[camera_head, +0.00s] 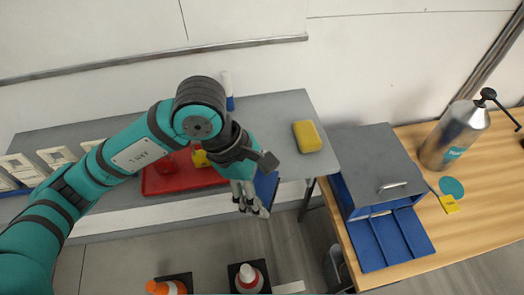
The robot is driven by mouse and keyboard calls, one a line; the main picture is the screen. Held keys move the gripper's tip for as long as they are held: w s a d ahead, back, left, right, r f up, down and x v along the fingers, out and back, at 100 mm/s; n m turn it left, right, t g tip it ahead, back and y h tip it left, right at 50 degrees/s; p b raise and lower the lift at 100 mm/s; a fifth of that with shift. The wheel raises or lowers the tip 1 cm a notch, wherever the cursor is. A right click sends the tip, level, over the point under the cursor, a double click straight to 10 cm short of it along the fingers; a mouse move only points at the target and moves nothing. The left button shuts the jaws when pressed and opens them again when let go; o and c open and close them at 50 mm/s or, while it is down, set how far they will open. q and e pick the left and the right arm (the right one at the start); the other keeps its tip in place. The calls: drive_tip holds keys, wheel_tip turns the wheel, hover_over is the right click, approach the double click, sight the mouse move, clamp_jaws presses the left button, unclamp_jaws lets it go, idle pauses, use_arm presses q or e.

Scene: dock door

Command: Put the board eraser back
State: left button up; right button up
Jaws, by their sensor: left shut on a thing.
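My left gripper (250,204) hangs just past the front edge of the grey shelf (275,112), fingers pointing down. It is shut on a blue block (267,186), which shows beside the fingers and is partly hidden by them. This block may be the board eraser, but I cannot tell for certain. A yellow block (307,136) lies on the right end of the shelf, apart from the gripper. My right gripper is not in view.
A red tray (160,184) sits on the shelf behind my arm. A white and blue bottle (228,92) stands near the wall. On the wooden table (480,215) are a grey box with blue drawers (378,165) and a metal canister (455,137). Cones (250,278) stand below.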

use_arm(q)
drive_tip(key=w+a+n, duration=0.1)
drive_tip(key=w+a, duration=0.1)
drive_tip(key=a, duration=0.1)
drive_tip(key=p, duration=0.6)
hover_over(266, 148)
drive_tip(key=a, duration=0.1)
wheel_tip(266, 148, down, 2)
drive_tip(key=shift+w+a+f+g, duration=0.1)
drive_tip(key=shift+w+a+g, duration=0.05)
drive_tip(key=shift+g, duration=0.15)
drive_tip(key=shift+f+p, duration=0.35)
drive_tip(key=shift+f, duration=0.2)
wheel_tip(266, 148, down, 2)
drive_tip(key=shift+f+p, duration=0.1)
drive_tip(key=shift+p, duration=0.5)
drive_tip(key=shift+f, duration=0.15)
drive_tip(key=o, duration=0.6)
drive_tip(key=shift+f, duration=0.15)
drive_tip(key=shift+c, duration=0.2)
drive_tip(key=o, duration=0.5)
